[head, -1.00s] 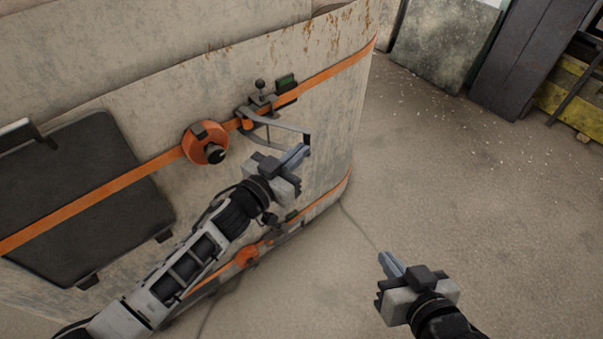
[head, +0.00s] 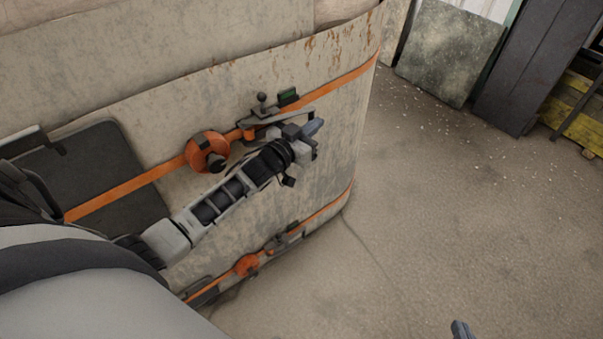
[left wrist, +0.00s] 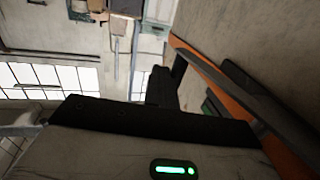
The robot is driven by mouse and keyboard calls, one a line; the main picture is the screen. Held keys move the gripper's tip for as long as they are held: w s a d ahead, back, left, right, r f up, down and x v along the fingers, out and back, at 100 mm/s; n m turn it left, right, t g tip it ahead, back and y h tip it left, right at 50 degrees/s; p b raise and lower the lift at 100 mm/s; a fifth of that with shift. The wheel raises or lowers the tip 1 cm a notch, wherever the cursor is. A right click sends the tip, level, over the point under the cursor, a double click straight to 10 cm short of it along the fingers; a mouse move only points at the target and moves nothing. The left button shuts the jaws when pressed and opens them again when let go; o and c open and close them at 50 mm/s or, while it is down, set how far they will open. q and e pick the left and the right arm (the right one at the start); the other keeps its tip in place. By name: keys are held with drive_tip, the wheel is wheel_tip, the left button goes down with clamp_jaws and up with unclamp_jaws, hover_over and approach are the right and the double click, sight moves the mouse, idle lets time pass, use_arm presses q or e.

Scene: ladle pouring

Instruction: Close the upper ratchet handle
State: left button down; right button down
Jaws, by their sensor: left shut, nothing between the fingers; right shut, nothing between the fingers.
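The upper ratchet (head: 262,115) sits on the upper orange strap (head: 330,79) across the curved concrete wall. Its grey handle (head: 300,115) lies close along the strap, partly hidden behind my left gripper. My left gripper (head: 314,127) is shut and empty, right in front of the handle's free end; I cannot tell whether they touch. In the left wrist view a dark bar, apparently the handle (left wrist: 265,118), runs along the orange strap (left wrist: 228,87). Only the tip of my right gripper (head: 461,330) shows at the bottom edge, shut and away from the wall.
An orange reel (head: 207,152) sits on the strap left of the ratchet. A dark panel (head: 95,165) is on the wall at left. A lower ratchet (head: 278,243) is on the lower strap. Open floor (head: 450,200) lies to the right.

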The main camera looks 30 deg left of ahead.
use_arm(q)
drive_tip(key=shift+w+a+f+n+y, duration=0.1)
drive_tip(key=shift+w+a+n+y, duration=0.3)
drive_tip(key=shift+w+a+y, duration=0.15)
drive_tip(key=shift+w+a+n+y, duration=0.35)
drive_tip(key=shift+n+y, duration=0.05)
drive_tip(key=shift+y, duration=0.25)
drive_tip(key=shift+d, duration=0.15)
